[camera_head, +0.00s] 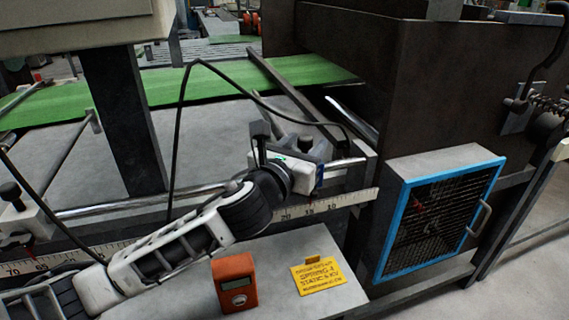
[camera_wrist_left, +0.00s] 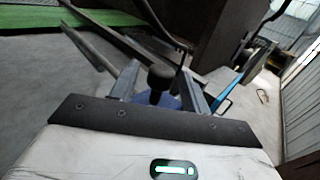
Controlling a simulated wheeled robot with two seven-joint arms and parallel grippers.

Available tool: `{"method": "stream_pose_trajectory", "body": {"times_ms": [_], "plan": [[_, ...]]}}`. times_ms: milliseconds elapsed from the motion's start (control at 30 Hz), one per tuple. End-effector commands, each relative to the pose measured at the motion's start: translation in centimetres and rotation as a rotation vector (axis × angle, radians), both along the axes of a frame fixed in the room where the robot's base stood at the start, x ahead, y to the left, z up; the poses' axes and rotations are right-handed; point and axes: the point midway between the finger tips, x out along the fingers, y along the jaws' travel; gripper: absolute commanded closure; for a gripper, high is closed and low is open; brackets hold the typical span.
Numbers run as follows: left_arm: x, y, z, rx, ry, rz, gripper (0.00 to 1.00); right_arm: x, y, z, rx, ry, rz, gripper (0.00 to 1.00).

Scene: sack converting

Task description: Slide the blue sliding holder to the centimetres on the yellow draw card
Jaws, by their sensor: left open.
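The blue sliding holder (camera_head: 320,175) is mostly hidden behind my left gripper (camera_head: 325,153) in the head view. In the left wrist view, its blue body (camera_wrist_left: 171,101) and black knob (camera_wrist_left: 160,74) show between the two fingers of my left gripper (camera_wrist_left: 160,88). The fingers stand apart, one on each side of the knob; I cannot tell whether either touches it. The yellow draw card (camera_head: 318,275) lies on the grey bench top, its small print hard to read. A pale numbered scale (camera_head: 350,198) runs below the rail. My right gripper is not in view.
An orange device (camera_head: 234,283) stands on the bench left of the card. A blue-framed mesh guard (camera_head: 440,215) is at the right. Another holder with a black knob (camera_head: 11,192) is at the far left. A black cable loops above my left arm.

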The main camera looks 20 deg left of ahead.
Motion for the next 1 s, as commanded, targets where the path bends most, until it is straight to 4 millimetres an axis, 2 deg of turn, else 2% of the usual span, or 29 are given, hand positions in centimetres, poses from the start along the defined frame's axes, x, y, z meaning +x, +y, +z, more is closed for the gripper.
{"method": "stream_pose_trajectory", "body": {"times_ms": [167, 533, 600, 700, 1000], "plan": [[-3.5, 0.4, -0.2, 0.003, 0.001, -0.002, 0.53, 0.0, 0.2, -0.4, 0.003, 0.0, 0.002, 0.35], [-12.6, 1.4, -0.3, 0.002, 0.004, -0.003, 0.53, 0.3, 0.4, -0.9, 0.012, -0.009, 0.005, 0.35], [-13.1, 1.6, 0.6, 0.001, 0.008, 0.006, 0.53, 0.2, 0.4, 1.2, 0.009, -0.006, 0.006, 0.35], [-13.9, 1.7, 0.5, 0.0, 0.006, 0.006, 0.53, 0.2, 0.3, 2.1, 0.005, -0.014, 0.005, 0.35], [-15.0, 1.7, 0.1, 0.0, 0.001, 0.001, 0.53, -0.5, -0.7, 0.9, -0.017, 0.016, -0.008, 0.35]]}}
